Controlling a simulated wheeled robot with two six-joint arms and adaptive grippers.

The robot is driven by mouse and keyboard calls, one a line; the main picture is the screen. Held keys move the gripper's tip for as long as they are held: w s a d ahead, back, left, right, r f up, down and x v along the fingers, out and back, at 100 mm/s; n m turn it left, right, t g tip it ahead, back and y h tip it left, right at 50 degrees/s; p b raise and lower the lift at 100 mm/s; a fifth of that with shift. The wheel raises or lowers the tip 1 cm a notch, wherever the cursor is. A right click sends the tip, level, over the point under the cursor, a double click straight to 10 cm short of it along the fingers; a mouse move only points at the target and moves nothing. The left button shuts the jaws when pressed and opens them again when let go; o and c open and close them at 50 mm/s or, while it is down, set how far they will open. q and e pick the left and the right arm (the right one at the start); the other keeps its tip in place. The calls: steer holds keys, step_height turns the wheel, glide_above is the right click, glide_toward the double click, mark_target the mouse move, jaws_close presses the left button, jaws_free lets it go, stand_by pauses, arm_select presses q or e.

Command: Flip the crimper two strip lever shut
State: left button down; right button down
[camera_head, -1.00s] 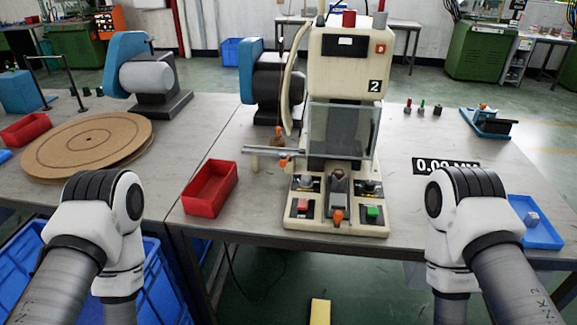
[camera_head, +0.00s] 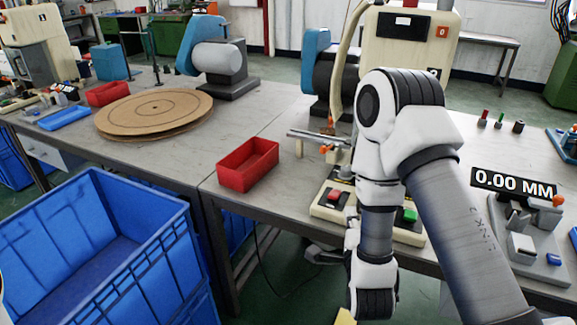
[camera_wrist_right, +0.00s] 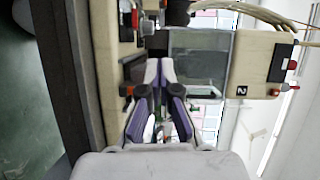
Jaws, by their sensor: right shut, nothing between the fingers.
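Crimper two, a cream machine (camera_head: 375,50), stands on the right table and is partly hidden by my right arm in the head view. In the right wrist view its body (camera_wrist_right: 262,60) lies sideways with a "2" plate and a clear guard. A small orange-tipped lever (camera_wrist_right: 128,90) shows at its front, left of my fingers; I cannot tell its exact position. Another orange knob (camera_head: 325,149) sits by the rail on the machine's left side. My right gripper (camera_wrist_right: 162,68) is shut and empty, its fingertips pointing toward the machine's front.
A red bin (camera_head: 248,166) stands left of the machine. A round brown board (camera_head: 155,112) lies on the left table. Blue crates (camera_head: 100,250) stand on the floor in front. A grey fixture (camera_head: 525,240) with a "0.00 MM" readout lies at right.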

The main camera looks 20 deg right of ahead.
arm_select(q)
steer(key=shift+w+f+b, duration=0.15)
steer(key=shift+f+b, duration=0.15)
steer(key=shift+f, duration=0.4)
arm_select(e)
steer(key=shift+w+d+r+m+h, duration=0.15)
steer(key=shift+w+r+m+h, duration=0.2)
steer(key=shift+r, duration=0.3)
